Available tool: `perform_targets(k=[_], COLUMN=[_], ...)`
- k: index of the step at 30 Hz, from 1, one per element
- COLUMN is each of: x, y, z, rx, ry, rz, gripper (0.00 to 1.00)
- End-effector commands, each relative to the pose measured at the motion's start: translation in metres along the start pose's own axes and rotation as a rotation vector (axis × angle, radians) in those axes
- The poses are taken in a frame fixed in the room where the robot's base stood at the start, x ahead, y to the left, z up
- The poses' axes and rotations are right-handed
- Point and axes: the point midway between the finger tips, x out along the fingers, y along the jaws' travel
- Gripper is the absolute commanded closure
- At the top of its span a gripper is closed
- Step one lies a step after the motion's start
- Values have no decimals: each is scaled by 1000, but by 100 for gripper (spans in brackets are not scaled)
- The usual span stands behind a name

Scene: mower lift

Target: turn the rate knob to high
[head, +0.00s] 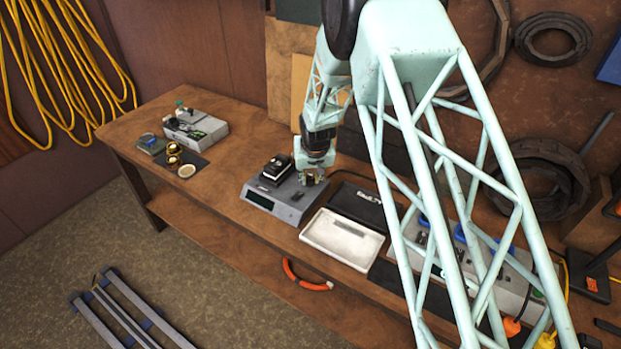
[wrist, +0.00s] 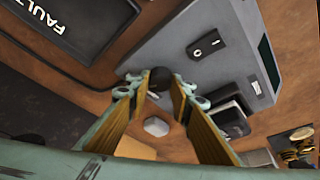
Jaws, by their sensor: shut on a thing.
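The grey control box (head: 262,201) stands on the workbench in the head view, and its face fills much of the wrist view (wrist: 170,48). A dark round knob (wrist: 160,77) shows between my fingertips; I take it as the rate knob. My gripper (head: 308,178) is over the right back part of the box, and in the wrist view its two yellow-lined fingers (wrist: 158,88) close on the knob from both sides. The fingers hide part of the knob. I cannot read any marks that show its setting.
A black rocker switch (wrist: 206,47) and a black block (wrist: 228,118) sit near the knob. A black panel marked FAULT (wrist: 70,25) and a white tray (head: 342,241) lie to the box's right in the head view. Brass parts (head: 174,150) lie on the bench's left.

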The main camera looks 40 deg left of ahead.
Motion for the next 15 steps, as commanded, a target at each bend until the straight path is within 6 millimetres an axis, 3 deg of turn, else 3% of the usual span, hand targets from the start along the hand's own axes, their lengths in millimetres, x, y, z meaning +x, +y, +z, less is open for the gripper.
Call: perform_targets(k=[15], x=[1], y=[-1], z=[-1], rx=[115], ry=[4], rz=[47], gripper=[90])
